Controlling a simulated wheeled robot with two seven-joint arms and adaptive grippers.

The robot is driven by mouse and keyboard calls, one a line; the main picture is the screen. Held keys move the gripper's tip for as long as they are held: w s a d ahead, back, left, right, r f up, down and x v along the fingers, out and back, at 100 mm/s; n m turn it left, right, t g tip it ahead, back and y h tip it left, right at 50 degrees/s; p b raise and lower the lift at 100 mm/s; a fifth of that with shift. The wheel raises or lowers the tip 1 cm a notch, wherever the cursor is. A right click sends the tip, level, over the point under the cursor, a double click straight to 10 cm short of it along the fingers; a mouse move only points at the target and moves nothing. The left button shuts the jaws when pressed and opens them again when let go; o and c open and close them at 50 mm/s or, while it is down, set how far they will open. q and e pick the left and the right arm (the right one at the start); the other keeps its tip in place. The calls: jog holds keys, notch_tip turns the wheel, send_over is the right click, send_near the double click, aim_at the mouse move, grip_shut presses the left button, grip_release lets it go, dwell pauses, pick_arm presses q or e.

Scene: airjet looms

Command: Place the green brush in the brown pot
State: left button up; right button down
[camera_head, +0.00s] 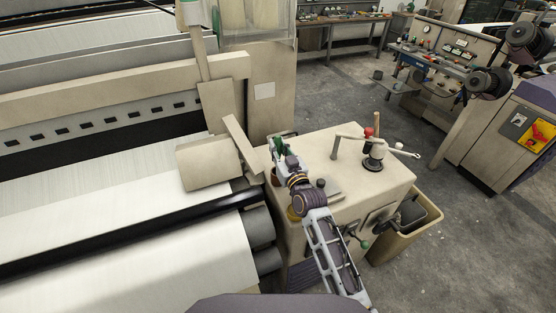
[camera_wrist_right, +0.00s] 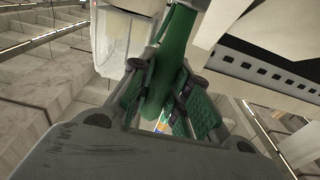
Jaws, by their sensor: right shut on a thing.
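My right gripper (camera_head: 280,152) is over the left end of the cream machine cabinet and is shut on the green brush (camera_head: 279,145). In the right wrist view the green brush (camera_wrist_right: 178,45) runs up from between the fingers of the right gripper (camera_wrist_right: 162,95). A small reddish-brown thing (camera_head: 274,178) shows just below and left of the gripper, mostly hidden by it. It may be the brown pot, but I cannot tell for sure. My left gripper is in neither view.
The cream cabinet top (camera_head: 345,185) carries a white lever assembly (camera_head: 374,152) and a red-topped object (camera_head: 368,133) to the right. The loom's angled cream panel (camera_head: 240,145) stands close left of the gripper. A tan bin (camera_head: 405,235) is on the floor at right.

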jog(key=shift+f, duration=0.45)
jog(key=shift+f+b, duration=1.9)
jog(key=c, duration=1.4)
grip_release()
jog(key=shift+o, duration=0.2)
jog(key=b+v, duration=0.1)
jog(key=v, duration=1.1)
